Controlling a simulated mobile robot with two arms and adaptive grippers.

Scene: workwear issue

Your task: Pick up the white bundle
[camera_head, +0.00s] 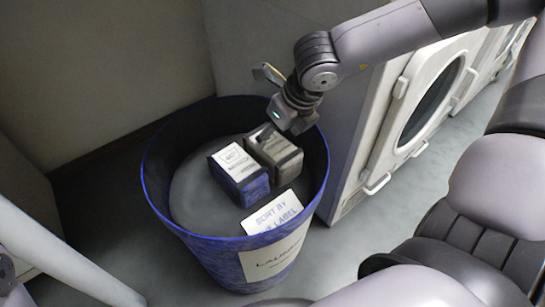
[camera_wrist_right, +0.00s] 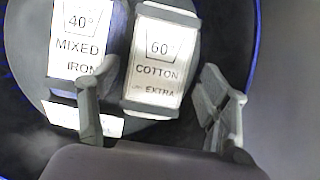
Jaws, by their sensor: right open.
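The white bundle (camera_head: 280,157), greyish in the head view, lies in a blue laundry bin (camera_head: 160,190) beside a blue bundle (camera_head: 240,178). In the right wrist view the white bundle (camera_wrist_right: 160,55) has a label reading 60° COTTON EXTRA, and the blue bundle (camera_wrist_right: 82,38) has one reading 40° MIXED IRON. My right gripper (camera_wrist_right: 158,78) is open and empty, its fingers on either side of the white bundle's near end in that view. In the head view my right gripper (camera_head: 270,130) reaches down over the white bundle and partly hides it. I cannot tell whether the fingers touch it. My left gripper is not visible.
A white card (camera_head: 272,214) reading SORT BY ... LABEL stands at the bin's near side. The bin wall surrounds both bundles, which sit close together. A white front-loading machine (camera_head: 400,120) stands to the right. A pale tube (camera_head: 65,260) crosses the lower left.

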